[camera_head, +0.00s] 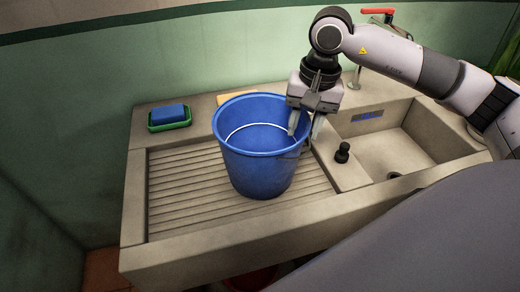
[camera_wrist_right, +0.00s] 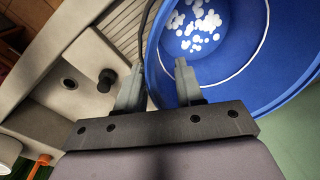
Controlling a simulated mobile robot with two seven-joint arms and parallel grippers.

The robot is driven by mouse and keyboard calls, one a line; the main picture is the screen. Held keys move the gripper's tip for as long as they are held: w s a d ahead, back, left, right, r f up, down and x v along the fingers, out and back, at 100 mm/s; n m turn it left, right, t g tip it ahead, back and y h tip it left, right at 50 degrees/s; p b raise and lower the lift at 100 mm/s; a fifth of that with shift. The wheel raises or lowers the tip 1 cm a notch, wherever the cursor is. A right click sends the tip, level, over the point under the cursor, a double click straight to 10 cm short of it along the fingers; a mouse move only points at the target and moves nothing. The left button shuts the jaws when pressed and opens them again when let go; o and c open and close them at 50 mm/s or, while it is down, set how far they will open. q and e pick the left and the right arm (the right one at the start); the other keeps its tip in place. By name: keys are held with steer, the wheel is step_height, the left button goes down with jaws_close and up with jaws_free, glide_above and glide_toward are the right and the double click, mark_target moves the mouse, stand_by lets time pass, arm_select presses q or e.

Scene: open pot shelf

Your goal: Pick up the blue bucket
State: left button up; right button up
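The blue bucket (camera_head: 258,165) stands upright on the ribbed drainboard of the sink, its open top facing up. My right gripper (camera_head: 305,136) points down at the bucket's right rim. One finger is inside the bucket and the other is outside it. In the right wrist view the fingers (camera_wrist_right: 159,66) are apart, with the rim of the bucket (camera_wrist_right: 240,88) passing between them. The gripper is open, and I cannot tell whether either finger touches the wall. A thin dark handle runs along the rim. My left gripper is not in view.
A blue sponge in a green dish (camera_head: 169,117) lies at the back left of the counter. The sink basin (camera_head: 385,150), a black stopper (camera_head: 342,152) and a red-handled tap (camera_head: 378,12) are to the right. The drainboard (camera_head: 185,190) left of the bucket is clear.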

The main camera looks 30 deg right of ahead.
steer(key=shift+a+f, duration=0.2)
steer(key=shift+f, duration=1.65)
jaws_close()
steer(key=shift+r, duration=0.1)
